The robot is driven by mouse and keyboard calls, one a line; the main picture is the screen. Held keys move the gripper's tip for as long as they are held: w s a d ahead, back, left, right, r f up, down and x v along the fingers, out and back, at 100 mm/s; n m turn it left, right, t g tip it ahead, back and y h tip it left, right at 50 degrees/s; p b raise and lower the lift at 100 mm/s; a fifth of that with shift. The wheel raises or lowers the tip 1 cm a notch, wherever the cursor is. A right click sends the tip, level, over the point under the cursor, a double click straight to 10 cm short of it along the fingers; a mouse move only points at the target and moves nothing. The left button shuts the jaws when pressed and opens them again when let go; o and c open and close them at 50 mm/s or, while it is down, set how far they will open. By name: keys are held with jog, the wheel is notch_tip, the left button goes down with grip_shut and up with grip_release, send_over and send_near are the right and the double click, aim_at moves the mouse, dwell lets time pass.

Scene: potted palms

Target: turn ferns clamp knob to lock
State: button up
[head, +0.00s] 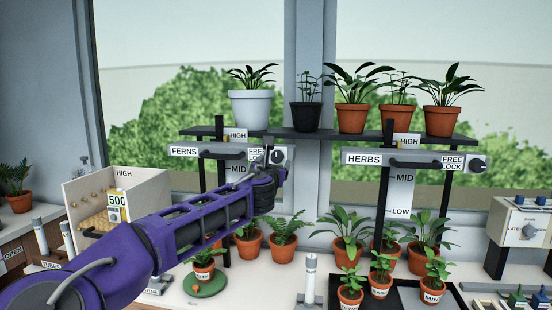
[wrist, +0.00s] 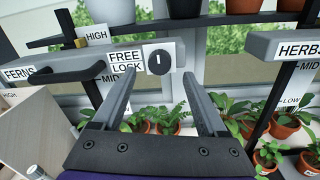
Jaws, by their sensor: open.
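The FERNS clamp knob (head: 279,156) is a dark round knob at the right end of the FERNS shelf bar (head: 212,152). In the wrist view the knob (wrist: 158,58) shows a white mark standing about upright. The FREE/LOCK label (wrist: 126,60) is just left of it, FREE above LOCK. My gripper (wrist: 158,87) is open and empty, its two fingers pointing toward the knob, one on each side below it. In the head view my gripper (head: 268,160) overlaps the label and the knob's left side. I cannot tell whether the fingers touch the knob.
A dark handle (wrist: 82,75) sits left of the label. The HERBS bar (head: 400,160) with its own knob (head: 477,164) stands to the right. Potted plants line the shelf above, and several terracotta pots (head: 283,247) stand below. A cream box (head: 140,190) is at left.

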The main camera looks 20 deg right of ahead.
aim_at(277, 158)
jog(key=x, duration=0.5)
grip_shut()
dwell(0.4)
